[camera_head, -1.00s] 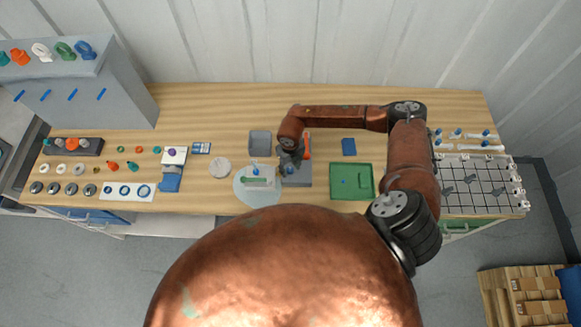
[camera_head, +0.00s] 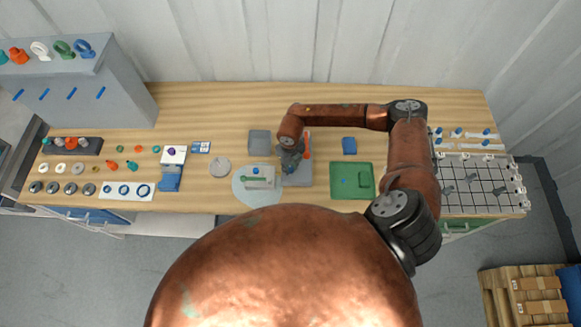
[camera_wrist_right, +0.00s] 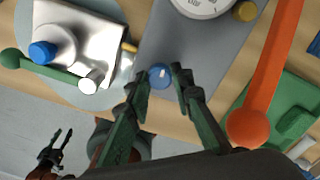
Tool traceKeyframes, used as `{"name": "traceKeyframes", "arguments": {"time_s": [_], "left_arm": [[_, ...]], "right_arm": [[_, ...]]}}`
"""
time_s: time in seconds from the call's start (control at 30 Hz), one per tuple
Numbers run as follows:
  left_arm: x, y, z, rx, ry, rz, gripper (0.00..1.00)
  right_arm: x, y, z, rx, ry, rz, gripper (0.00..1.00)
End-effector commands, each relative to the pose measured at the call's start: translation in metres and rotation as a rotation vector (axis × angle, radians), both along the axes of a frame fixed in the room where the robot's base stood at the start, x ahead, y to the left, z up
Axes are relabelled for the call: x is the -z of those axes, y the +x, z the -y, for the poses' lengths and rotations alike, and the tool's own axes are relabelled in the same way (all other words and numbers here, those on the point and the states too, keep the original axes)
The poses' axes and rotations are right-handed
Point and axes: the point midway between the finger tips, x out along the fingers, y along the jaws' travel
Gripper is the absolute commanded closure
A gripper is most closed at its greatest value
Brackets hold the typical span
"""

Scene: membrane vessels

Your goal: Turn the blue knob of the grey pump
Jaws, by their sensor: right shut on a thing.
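The grey pump (camera_head: 304,178) stands near the front middle of the bench, partly covered by my right arm. In the right wrist view its flat grey body (camera_wrist_right: 170,45) carries a white-faced gauge (camera_wrist_right: 203,5) at the top. The small blue knob (camera_wrist_right: 160,76), with a pale mark on it, sits between the tips of my right gripper (camera_wrist_right: 160,84). The right gripper (camera_head: 289,170) is shut on the knob and hides it in the head view. My left gripper (camera_wrist_right: 58,140) shows at the lower left of the right wrist view, open and empty, away from the pump.
An orange-red lever (camera_wrist_right: 268,70) lies just right of the pump. A green tray (camera_head: 338,190) is further right. A round pale mat (camera_head: 243,199) with a white, blue-capped piece (camera_wrist_right: 90,45) is to the left.

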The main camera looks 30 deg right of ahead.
Motion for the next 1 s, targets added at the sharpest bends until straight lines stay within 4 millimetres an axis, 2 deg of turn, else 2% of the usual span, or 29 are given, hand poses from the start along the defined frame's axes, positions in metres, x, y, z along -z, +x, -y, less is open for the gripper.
{"name": "traceKeyframes", "arguments": {"time_s": [0.27,1.0], "left_arm": [[0.025,0.0,0.0,0.0,0.0,-0.001,0.6],[0.107,-0.004,0.0,0.0,0.0,-0.007,0.6]], "right_arm": [[0.003,0.002,0.001,-0.173,-0.001,0.003,1.0],[0.004,0.002,0.0,-0.873,0.0,0.003,1.0]]}}
